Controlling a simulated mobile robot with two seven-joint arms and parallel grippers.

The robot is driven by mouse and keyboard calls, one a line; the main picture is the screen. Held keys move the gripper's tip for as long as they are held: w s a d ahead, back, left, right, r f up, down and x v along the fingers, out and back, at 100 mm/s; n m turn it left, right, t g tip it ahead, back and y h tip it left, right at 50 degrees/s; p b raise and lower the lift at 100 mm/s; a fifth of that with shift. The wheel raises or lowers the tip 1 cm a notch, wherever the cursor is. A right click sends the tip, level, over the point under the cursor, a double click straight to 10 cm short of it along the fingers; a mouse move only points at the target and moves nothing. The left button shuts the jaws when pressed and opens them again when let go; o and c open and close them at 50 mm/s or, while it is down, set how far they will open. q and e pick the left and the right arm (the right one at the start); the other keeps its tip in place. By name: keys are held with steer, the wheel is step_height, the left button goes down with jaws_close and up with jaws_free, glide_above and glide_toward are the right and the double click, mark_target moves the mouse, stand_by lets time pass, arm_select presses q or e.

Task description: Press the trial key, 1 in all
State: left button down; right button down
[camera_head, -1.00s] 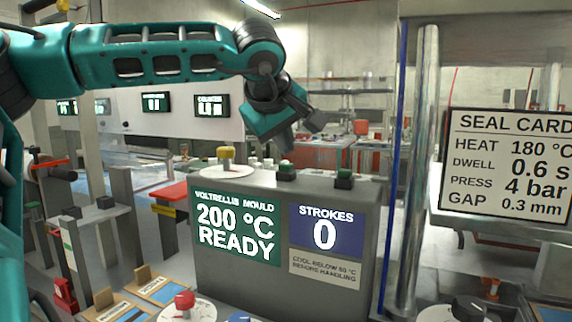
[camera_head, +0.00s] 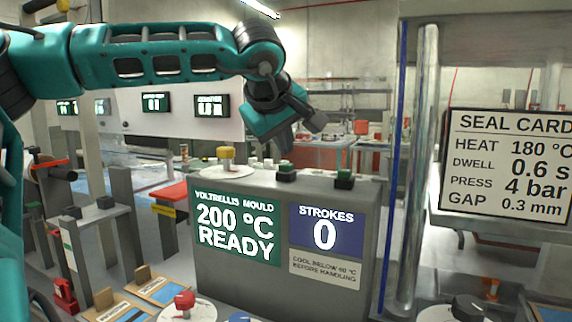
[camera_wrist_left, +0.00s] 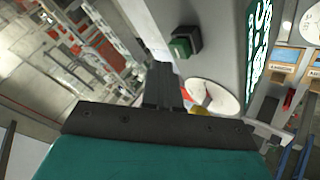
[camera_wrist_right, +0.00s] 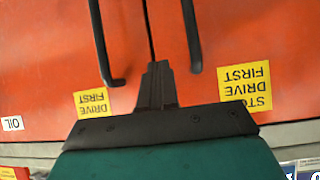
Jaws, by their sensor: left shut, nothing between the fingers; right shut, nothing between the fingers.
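The grey console (camera_head: 225,290) labelled VOLTRELLIS MOULD carries two green keys on dark bases, one near its middle (camera_head: 286,168) and one at its right (camera_head: 345,175). I cannot read which is the trial key. Its panel reads 200 °C READY and STROKES 0. My left gripper (camera_head: 284,148) is shut and empty, pointing down just above the middle key; I cannot tell whether it touches. In the left wrist view one green key (camera_wrist_left: 182,46) shows beside the shut fingers (camera_wrist_left: 163,75). My right gripper (camera_wrist_right: 158,70) is shut and empty, outside the head view.
A yellow knob (camera_head: 226,155) on a white disc sits on the console's left top. A metal post (camera_head: 412,170) and SEAL CARD sign (camera_head: 510,165) stand right. A red knob (camera_head: 185,300) is in front. An orange cabinet (camera_wrist_right: 250,35) faces my right gripper.

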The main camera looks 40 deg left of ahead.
arm_select(q)
steer(key=shift+f, duration=0.15)
steer(key=shift+f+b, duration=0.3)
steer(key=shift+f+b, duration=0.4)
steer(key=shift+f, duration=0.1)
stand_by(0.7)
stand_by(0.4)
steer(key=shift+r+p, duration=0.7)
steer(key=shift+r, duration=0.25)
